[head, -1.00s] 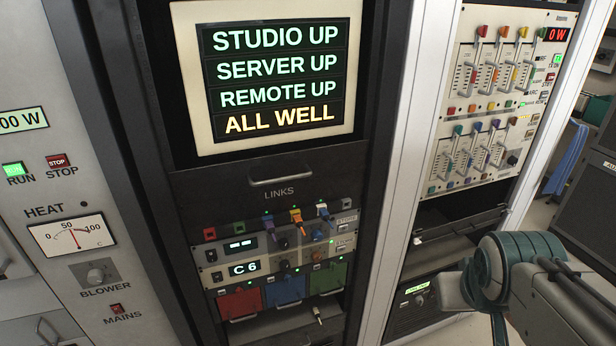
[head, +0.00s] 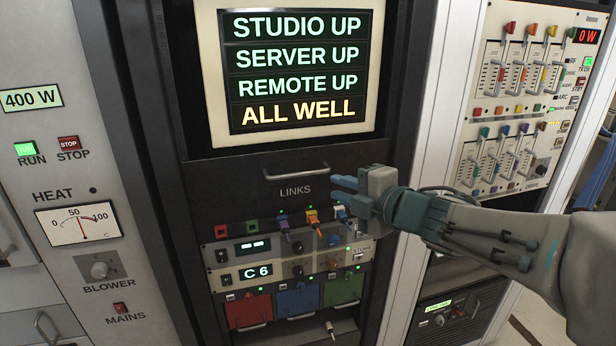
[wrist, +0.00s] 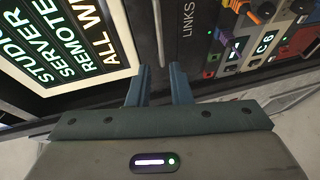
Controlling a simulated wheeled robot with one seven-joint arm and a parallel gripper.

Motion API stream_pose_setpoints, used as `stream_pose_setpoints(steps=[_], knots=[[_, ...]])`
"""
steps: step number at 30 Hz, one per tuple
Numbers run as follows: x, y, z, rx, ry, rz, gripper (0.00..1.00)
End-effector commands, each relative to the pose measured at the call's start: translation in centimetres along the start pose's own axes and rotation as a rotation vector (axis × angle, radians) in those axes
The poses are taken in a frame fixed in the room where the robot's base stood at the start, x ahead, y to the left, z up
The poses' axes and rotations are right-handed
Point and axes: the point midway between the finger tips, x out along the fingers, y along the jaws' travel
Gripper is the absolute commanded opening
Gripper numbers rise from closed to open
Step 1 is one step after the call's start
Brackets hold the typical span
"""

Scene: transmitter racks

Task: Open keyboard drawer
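A dark drawer front (head: 240,192) marked LINKS, with a light bar handle (head: 296,171), sits below the status screen in the middle rack. I take it to be the keyboard drawer; it looks shut and no keyboard shows. My gripper (head: 338,182) reaches in from the right, in front of the drawer's right side. In the wrist view, the two blue-grey fingers (wrist: 160,80) are apart with nothing between their tips. The handle (wrist: 158,35) shows ahead, roughly in line with the gap. The drawer front (wrist: 178,45) lies beyond the fingers.
The screen (head: 215,75) is just above the drawer. Below it are rack units with coloured plugs (head: 312,218) and red, blue and green flaps (head: 298,300). A fader panel (head: 510,110) stands to the right, a HEAT meter panel (head: 80,222) to the left.

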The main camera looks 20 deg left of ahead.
Motion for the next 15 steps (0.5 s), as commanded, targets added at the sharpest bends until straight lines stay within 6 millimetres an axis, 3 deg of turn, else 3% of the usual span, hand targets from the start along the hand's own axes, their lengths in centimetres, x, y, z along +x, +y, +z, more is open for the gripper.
stream_pose_setpoints(steps=[5,15], knots=[[2.2,0.0,-0.1,0.001,0.006,-0.002,0.19],[8.7,0.0,-0.1,0.003,0.004,-0.003,0.19]])
